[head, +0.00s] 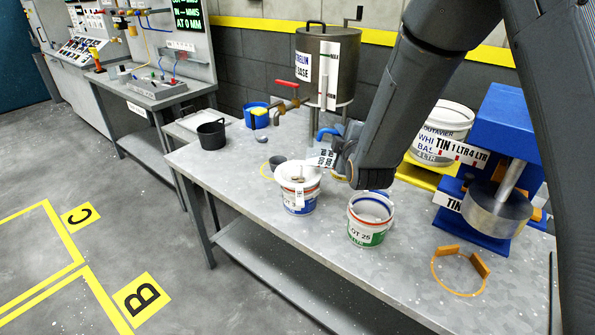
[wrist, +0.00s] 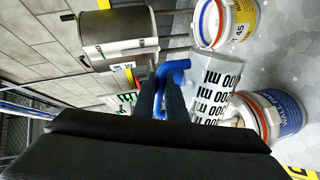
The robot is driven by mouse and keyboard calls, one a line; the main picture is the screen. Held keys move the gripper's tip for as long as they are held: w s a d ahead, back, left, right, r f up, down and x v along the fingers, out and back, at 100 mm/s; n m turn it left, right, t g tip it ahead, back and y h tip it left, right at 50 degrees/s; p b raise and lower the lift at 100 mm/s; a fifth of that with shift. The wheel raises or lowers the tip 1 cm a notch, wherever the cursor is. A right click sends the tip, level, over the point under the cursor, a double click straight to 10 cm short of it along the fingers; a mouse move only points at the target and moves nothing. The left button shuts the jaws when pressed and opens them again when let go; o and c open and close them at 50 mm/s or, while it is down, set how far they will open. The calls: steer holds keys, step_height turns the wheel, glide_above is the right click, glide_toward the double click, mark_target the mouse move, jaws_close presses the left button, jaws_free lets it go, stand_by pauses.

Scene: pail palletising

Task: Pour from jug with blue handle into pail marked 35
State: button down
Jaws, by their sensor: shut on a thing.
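My gripper (wrist: 165,100) is shut on the blue handle (wrist: 172,72) of a clear jug (wrist: 207,85) with black ml marks. In the head view the jug (head: 320,159) is partly behind my wrist, above the table; its tilt and contents are unclear. A white pail with a blue label (head: 298,190) stands just below and in front of it; it also shows beside the jug in the wrist view (wrist: 268,118). I cannot read a lot number on it. A green-labelled pail (head: 368,222) reads 25. A yellow-labelled pail (wrist: 230,22) reads 45. I read no 35 anywhere.
A steel tank (head: 315,65) with a red-handled tap stands behind. A black bucket (head: 212,136) and a blue container (head: 257,115) are at the table's left. A blue press (head: 505,145) and a large white tin (head: 443,130) are at right. The table front left is clear.

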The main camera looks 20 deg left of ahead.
steer(key=shift+s+a+r+n+p, duration=0.15)
steer(key=shift+a+r+p, duration=0.05)
steer(key=shift+a, duration=0.15)
steer(key=shift+s+a+r+n+p, duration=0.1)
steer(key=shift+a+r+n+p, duration=0.1)
steer(key=shift+a, duration=0.15)
stand_by(0.4)
steer(key=shift+s+a+r+n+h+p, duration=0.25)
steer(key=shift+a+r+n+p, duration=0.15)
steer(key=shift+a+n+p, duration=0.2)
steer(key=shift+s+a+r+n+h+p, duration=0.2)
steer(key=shift+a+r+n+p, duration=0.25)
steer(key=shift+a+p, duration=0.25)
stand_by(1.2)
